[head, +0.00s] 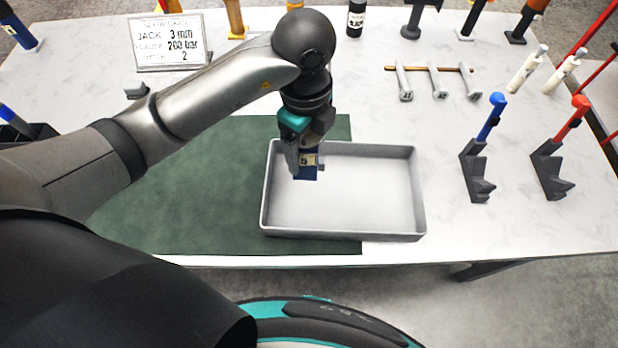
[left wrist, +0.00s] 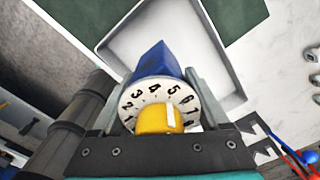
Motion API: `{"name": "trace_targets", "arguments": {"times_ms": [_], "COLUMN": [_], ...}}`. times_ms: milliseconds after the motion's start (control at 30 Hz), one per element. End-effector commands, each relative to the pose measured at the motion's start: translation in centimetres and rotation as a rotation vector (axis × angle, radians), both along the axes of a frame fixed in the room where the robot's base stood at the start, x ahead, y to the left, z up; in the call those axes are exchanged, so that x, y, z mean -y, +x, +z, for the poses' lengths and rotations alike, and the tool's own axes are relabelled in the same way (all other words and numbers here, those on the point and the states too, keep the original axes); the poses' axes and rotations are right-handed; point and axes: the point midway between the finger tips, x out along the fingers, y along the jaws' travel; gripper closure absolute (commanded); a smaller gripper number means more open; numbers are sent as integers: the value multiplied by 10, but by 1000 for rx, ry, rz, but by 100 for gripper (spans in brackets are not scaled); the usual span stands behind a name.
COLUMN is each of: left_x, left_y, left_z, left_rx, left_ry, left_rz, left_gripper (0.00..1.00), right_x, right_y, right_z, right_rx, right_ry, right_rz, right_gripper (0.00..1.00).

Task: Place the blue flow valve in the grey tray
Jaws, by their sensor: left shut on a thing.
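The blue flow valve (left wrist: 158,62) has a white numbered dial and a yellow knob, which show in the left wrist view. In the head view the valve (head: 306,172) hangs at the tip of my left gripper (head: 305,160), over the left part of the grey tray (head: 420,200). My left gripper is shut on the valve, with a finger on each side of it in the left wrist view (left wrist: 160,105). The tray also shows beyond the valve in that view (left wrist: 120,45). I cannot tell whether the valve touches the tray floor. My right gripper is not in view.
A green mat (head: 190,200) lies left of and under part of the tray. Two dark stands with a blue handle (head: 490,116) and a red handle (head: 572,117) are at the right. A printed sign (head: 170,42) stands at the back left. The tray's visible floor is clear.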

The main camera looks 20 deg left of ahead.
Motion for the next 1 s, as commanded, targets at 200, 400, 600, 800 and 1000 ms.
{"name": "trace_targets", "arguments": {"times_ms": [200, 400, 600, 800, 1000], "left_x": [-1, 0, 0, 0, 0], "left_y": [0, 1, 1, 1, 1], "left_z": [-45, -60, -88, -101, -100], "left_rx": [2, 4, 2, 4, 5], "left_ry": [2, 0, 2, 0, 0], "left_rz": [0, -1, 0, -2, -2], "left_gripper": [100, 100, 100, 100, 100], "right_x": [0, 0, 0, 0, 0], "right_y": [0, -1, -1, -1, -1], "right_z": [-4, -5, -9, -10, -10], "right_rx": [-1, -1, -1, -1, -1], "right_ry": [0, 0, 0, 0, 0], "right_rz": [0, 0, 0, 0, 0], "right_gripper": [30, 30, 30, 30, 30]}}
